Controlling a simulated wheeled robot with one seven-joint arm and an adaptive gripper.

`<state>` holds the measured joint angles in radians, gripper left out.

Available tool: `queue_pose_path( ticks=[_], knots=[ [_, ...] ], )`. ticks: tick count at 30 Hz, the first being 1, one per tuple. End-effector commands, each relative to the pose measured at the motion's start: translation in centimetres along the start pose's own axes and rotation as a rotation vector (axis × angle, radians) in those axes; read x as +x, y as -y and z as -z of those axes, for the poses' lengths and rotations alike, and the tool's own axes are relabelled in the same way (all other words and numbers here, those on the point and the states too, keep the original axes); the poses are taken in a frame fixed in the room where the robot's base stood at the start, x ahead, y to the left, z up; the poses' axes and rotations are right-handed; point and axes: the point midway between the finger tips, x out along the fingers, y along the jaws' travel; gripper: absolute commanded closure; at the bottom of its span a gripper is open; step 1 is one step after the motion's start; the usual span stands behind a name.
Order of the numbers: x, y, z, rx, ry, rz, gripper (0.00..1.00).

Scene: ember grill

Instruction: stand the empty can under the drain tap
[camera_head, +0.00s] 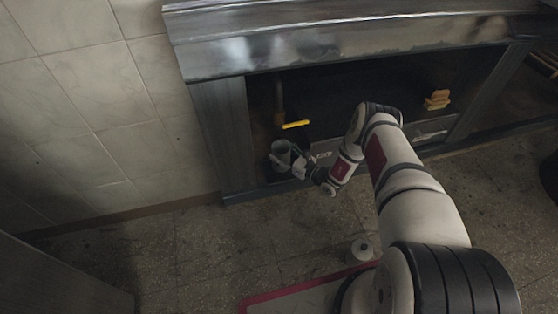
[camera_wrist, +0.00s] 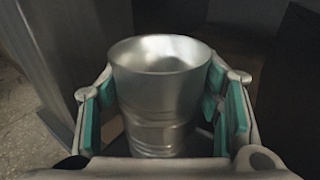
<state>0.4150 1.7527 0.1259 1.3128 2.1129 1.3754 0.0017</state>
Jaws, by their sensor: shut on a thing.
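The can (camera_wrist: 155,98) is a plain silver metal can, open at the top and upright in the wrist view. My gripper (camera_wrist: 165,105) is shut on it, with green pads on both sides of its wall. In the head view the can (camera_head: 281,153) and my gripper (camera_head: 296,162) are inside the opening under the grill, at its left. The drain tap, with a yellow handle (camera_head: 296,124) on a brown pipe (camera_head: 279,98), is just above the can. I cannot tell whether the can touches the cabinet floor or sits exactly under the outlet.
The grill cabinet's left post (camera_head: 221,135) stands close to the left of the can. Yellow blocks (camera_head: 437,100) are stacked at the right inside the dark opening. The tiled floor (camera_head: 200,245) in front is mostly clear.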

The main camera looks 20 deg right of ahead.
Motion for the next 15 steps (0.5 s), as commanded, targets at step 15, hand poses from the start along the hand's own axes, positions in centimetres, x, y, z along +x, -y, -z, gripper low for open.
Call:
queue_pose_path(
  ticks=[15],
  knots=[
    [1.5,0.0,3.5,-0.001,0.000,0.000,0.73]
  ],
)
